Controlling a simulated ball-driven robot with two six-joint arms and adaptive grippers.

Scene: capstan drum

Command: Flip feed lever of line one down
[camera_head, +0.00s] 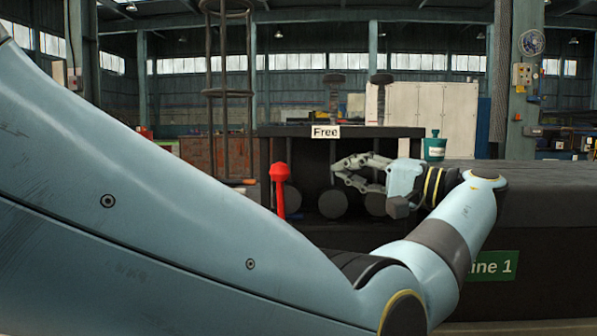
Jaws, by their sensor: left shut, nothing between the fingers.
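A red lever (280,192) stands upright, its thicker head at the top, at the left end of a dark cabinet under the sign "Free" (326,132). My left gripper (338,167) is to the right of the lever head, with its fingers pointing left towards it. Its fingers are shut with nothing between them. A gap shows between the fingertips and the lever in the picture; I cannot tell the depth between them. A green sign (490,266) reads "ine 1", its left part hidden behind my left arm. The lever's foot is close to my arm's edge. My right gripper is not in view.
The dark cabinet (400,132) holds several round black shapes behind the gripper. A long dark bench (555,190) extends right, with a green container (434,148) near its left end. A tall dark ringed frame (228,92) stands behind. My left arm covers much of the foreground.

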